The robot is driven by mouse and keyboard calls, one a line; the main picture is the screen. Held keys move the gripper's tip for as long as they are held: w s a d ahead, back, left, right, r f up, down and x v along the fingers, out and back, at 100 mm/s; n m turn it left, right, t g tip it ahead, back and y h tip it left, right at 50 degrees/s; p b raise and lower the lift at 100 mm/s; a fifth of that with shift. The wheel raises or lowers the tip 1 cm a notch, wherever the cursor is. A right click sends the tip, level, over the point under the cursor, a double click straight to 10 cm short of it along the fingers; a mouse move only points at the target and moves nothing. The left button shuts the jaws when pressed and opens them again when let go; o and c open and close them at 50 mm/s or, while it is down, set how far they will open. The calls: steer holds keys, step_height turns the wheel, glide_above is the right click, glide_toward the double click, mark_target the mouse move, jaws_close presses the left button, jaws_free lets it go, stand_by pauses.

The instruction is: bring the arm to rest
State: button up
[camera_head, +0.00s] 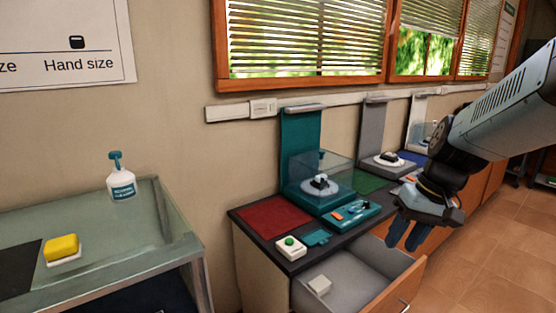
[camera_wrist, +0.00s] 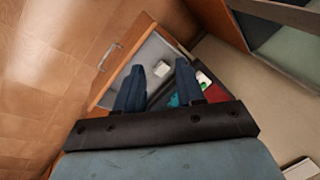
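My arm reaches in from the right in the head view. My gripper (camera_head: 407,238) hangs in the air to the right of the counter, above the open drawer's front side, with its fingers pointing down. In the wrist view my gripper (camera_wrist: 160,72) shows two dark blue fingers apart with nothing held between them. It is open and empty. The open drawer (camera_wrist: 150,50) lies beyond the fingers in that view.
The drawer (camera_head: 345,272) stands pulled out, with a small white block (camera_head: 319,285) inside. The counter carries a red mat (camera_head: 272,216), a green-button box (camera_head: 291,247) and a teal display stand (camera_head: 300,150).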

steer(key=s+a+r+t+h, duration=0.1)
steer(key=s+r+t+h, duration=0.2)
steer(key=r, duration=0.5)
steer(key=shift+s+a+t, duration=0.35)
steer(key=shift+s+t, duration=0.45)
steer(key=shift+t, duration=0.1)
